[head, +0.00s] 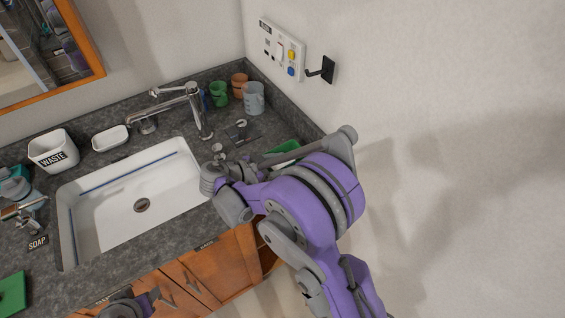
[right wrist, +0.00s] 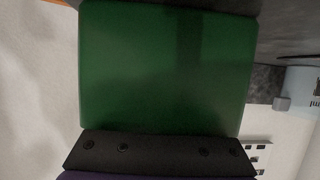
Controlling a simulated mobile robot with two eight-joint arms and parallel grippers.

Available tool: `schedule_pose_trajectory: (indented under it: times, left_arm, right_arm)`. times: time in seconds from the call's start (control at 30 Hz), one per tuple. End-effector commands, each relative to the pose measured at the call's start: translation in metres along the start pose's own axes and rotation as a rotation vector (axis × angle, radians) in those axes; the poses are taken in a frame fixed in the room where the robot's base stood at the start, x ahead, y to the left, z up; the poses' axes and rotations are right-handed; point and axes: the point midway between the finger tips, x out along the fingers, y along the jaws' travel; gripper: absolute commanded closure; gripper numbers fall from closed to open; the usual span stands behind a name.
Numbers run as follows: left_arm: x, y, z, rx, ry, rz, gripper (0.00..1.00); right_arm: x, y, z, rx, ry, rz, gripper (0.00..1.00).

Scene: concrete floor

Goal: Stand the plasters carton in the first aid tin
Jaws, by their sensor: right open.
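A green thing (head: 284,147) shows on the counter near the right-hand wall, mostly hidden behind my right arm. It may be the first aid tin, but I cannot tell. My right gripper (head: 217,160) is over the counter by the sink's right end. It is open, and its fingertips are hard to make out. In the right wrist view a plain dark green surface (right wrist: 165,65) fills the middle, very close to the camera. I cannot make out a plasters carton. My left gripper (head: 148,302) shows in part at the bottom edge, in front of the cabinets; its jaws are unclear.
A white sink (head: 105,222) fills the counter's middle, with a tap (head: 185,100) behind it. Green, terracotta and grey-blue cups (head: 254,98) stand in the back corner. A WASTE bin (head: 53,150) and a white dish (head: 110,138) stand left. A black hook (head: 325,70) sticks out of the wall.

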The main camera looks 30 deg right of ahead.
Motion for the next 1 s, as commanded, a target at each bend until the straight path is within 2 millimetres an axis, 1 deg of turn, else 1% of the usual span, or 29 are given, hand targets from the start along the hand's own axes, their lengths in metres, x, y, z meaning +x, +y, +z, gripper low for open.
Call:
schedule_pose_trajectory:
  times: [0.13, 0.23, 0.37, 0.5, 0.6, 0.7, 0.83, 1.0]
  left_arm:
    - [-0.002, 0.0, -0.003, 0.0, 0.003, 0.0, 0.5]
    - [-0.001, 0.0, -0.001, 0.0, 0.001, 0.0, 0.5]
    - [0.001, 0.0, 0.001, 0.0, -0.001, 0.0, 0.5]
    - [0.002, 0.0, 0.003, 0.0, -0.003, 0.0, 0.5]
    - [0.003, 0.0, 0.004, 0.0, -0.004, 0.0, 0.5]
    - [0.004, 0.0, 0.005, 0.0, -0.004, 0.0, 0.5]
    - [0.004, 0.0, 0.005, 0.0, -0.005, 0.0, 0.5]
    - [0.004, 0.0, 0.005, 0.0, -0.005, 0.0, 0.5]
  right_arm:
    - [-0.003, -0.001, -0.004, 0.0, 0.0, -0.001, 0.33]
    - [-0.015, -0.001, -0.002, -0.001, -0.001, -0.004, 0.33]
    - [-0.041, -0.001, -0.001, -0.003, -0.001, -0.004, 0.33]
    - [-0.073, -0.001, -0.001, -0.003, -0.001, -0.005, 0.33]
    - [-0.092, -0.001, -0.001, -0.002, -0.001, -0.003, 0.33]
    - [-0.106, -0.001, -0.002, -0.002, -0.001, -0.003, 0.33]
    - [-0.118, 0.0, -0.002, -0.001, -0.001, -0.001, 0.33]
    - [-0.121, 0.0, -0.003, 0.0, 0.0, 0.0, 0.33]
